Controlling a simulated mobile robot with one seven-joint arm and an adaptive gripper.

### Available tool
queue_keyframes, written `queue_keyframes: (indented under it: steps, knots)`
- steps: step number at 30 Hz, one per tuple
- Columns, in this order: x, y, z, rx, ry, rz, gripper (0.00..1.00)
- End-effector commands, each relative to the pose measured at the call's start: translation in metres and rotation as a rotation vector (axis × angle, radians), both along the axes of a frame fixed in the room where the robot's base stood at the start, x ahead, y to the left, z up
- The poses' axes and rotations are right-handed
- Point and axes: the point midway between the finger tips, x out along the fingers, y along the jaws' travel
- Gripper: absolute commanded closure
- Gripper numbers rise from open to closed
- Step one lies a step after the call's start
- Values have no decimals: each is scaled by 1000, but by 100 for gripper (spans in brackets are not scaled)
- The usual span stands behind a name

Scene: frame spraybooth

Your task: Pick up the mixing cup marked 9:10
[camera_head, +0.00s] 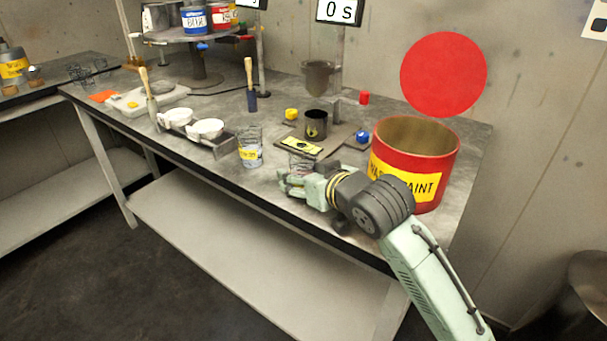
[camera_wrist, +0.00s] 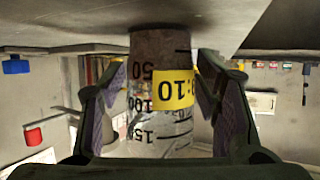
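A clear graduated mixing cup (camera_wrist: 160,122) stands between the fingers of my gripper (camera_wrist: 161,100) in the wrist view.
A large red paint bucket (camera_head: 392,188) stands close to the right of my arm. A dark cup (camera_head: 316,124) and a yellow-labelled plate (camera_head: 300,147) lie behind my gripper. White bowls in a rack (camera_head: 212,140) stand further left on the bench (camera_head: 225,103).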

Motion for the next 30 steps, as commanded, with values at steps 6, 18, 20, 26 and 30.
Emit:
queue_keyframes:
  steps: [6, 18, 20, 26, 30]
  knots:
    - [0, 0, 0, 0, 0, 0, 60]
    - [0, 0, 0, 0, 0, 0, 87]
    - [0, 0, 0, 0, -1, 0, 88]
    - [0, 0, 1, 0, -1, 0, 88]
    - [0, 0, 6, -1, -3, 1, 88]
